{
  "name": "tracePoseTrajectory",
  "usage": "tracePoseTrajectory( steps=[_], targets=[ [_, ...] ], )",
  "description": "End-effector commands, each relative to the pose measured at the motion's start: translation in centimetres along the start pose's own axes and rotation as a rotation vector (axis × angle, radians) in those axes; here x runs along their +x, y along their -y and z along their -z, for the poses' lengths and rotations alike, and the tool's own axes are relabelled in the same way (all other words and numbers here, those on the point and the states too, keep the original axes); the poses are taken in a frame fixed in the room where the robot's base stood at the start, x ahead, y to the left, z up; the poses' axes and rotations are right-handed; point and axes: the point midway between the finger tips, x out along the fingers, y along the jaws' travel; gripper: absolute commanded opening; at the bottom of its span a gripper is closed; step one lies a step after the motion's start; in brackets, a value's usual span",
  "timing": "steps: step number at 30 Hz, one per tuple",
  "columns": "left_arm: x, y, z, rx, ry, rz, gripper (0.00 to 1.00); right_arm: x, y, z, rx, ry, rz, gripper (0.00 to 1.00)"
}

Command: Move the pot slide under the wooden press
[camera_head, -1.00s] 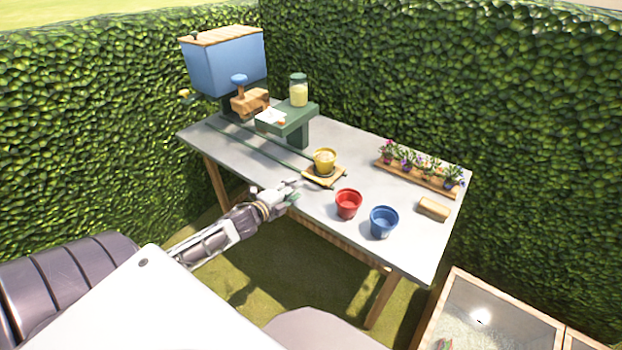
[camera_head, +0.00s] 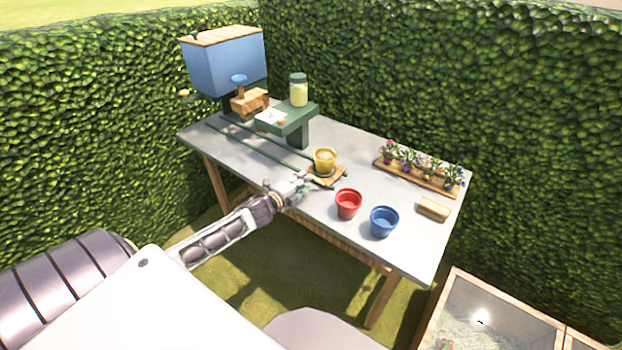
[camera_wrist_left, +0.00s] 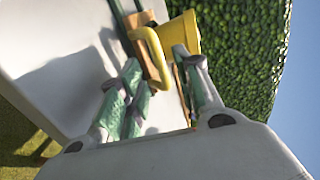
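The pot slide is a small wooden board (camera_head: 338,179) at the near right end of two dark green rails (camera_head: 262,142), with a yellow pot (camera_head: 325,160) on it. The wooden press (camera_head: 250,102) with its blue knob is at the far left end of the rails, under a blue hopper. My left gripper (camera_head: 308,184) is at the slide's near side, at the table's front edge. In the left wrist view its green-padded fingers (camera_wrist_left: 158,75) are apart. A yellow loop handle (camera_wrist_left: 150,52) shows ahead between the fingertips, in front of the yellow pot (camera_wrist_left: 184,32). Contact is unclear. My right gripper is out of view.
A red pot (camera_head: 348,204) and a blue pot (camera_head: 383,222) stand right of the slide. A flower tray (camera_head: 420,180) and a brush-like block (camera_head: 433,208) lie farther right. A green stand (camera_head: 298,122) with a jar (camera_head: 298,90) stands behind the rails.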

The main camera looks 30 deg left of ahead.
Motion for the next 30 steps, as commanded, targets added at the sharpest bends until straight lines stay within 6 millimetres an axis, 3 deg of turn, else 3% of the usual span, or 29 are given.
tracePoseTrajectory(
  steps=[11, 24, 30],
  targets=[
    [2.4, 0.1, 0.1, 0.0, 0.0, 0.001, 0.34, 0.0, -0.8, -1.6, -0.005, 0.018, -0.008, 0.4],
    [4.6, 0.1, 0.0, 0.001, 0.0, 0.001, 0.34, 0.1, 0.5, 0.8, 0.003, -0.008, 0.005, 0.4],
    [4.8, 0.0, 0.1, 0.001, -0.001, -0.001, 0.34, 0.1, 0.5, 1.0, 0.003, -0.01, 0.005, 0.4]
  ],
)
